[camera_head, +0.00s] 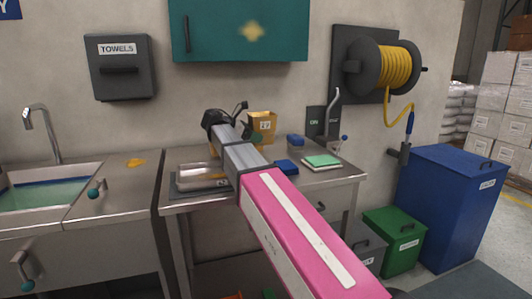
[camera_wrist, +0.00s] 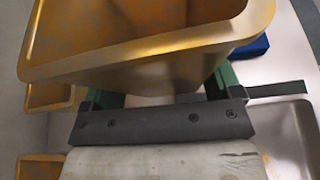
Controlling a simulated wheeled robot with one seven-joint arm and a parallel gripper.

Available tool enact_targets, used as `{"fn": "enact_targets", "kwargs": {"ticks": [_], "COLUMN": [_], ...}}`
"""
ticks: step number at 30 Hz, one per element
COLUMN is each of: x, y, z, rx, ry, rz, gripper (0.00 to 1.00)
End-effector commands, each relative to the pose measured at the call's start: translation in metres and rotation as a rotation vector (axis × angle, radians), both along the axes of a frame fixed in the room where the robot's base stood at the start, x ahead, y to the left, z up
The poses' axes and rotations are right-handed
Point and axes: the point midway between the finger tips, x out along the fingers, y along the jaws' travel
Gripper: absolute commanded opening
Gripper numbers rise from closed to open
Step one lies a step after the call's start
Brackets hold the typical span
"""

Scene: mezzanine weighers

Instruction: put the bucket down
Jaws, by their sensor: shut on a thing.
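The bucket is a yellow-gold, open-topped container with a small label (camera_head: 263,125), seen just beyond the end of my arm, over the back of the steel bench (camera_head: 335,176). In the wrist view the bucket (camera_wrist: 140,55) fills the top of the picture, its rim facing the camera. My gripper (camera_wrist: 163,92) has green fingers at both sides of the bucket's lower part and is shut on it. In the head view my arm hides most of the gripper. I cannot tell whether the bucket's base touches the bench.
A steel pan on a scale (camera_head: 202,178) stands at the bench's left. Blue blocks (camera_head: 286,166) and a green-topped pad (camera_head: 322,162) lie to the right. A sink (camera_head: 45,188) is at left. Bins (camera_head: 450,215) stand on the floor at right. Some bench front is bare.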

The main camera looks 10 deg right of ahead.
Motion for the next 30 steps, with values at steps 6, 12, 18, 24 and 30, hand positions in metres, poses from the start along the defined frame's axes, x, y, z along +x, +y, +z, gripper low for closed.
{"fn": "enact_targets", "kwargs": {"ticks": [6, 12, 18, 24, 30], "x": [0.012, 0.019, 0.020, 0.019, 0.020], "y": [-0.041, -0.061, -0.064, -0.063, -0.063], "z": [-0.025, -0.038, -0.046, -0.071, -0.080], "rx": [-0.003, -0.002, -0.002, -0.002, -0.002], "ry": [-0.001, -0.001, 0.000, 0.000, -0.002], "rz": [-0.002, -0.001, 0.000, 0.001, 0.000], "gripper": [0.47, 0.47, 0.47, 0.47, 0.47]}}
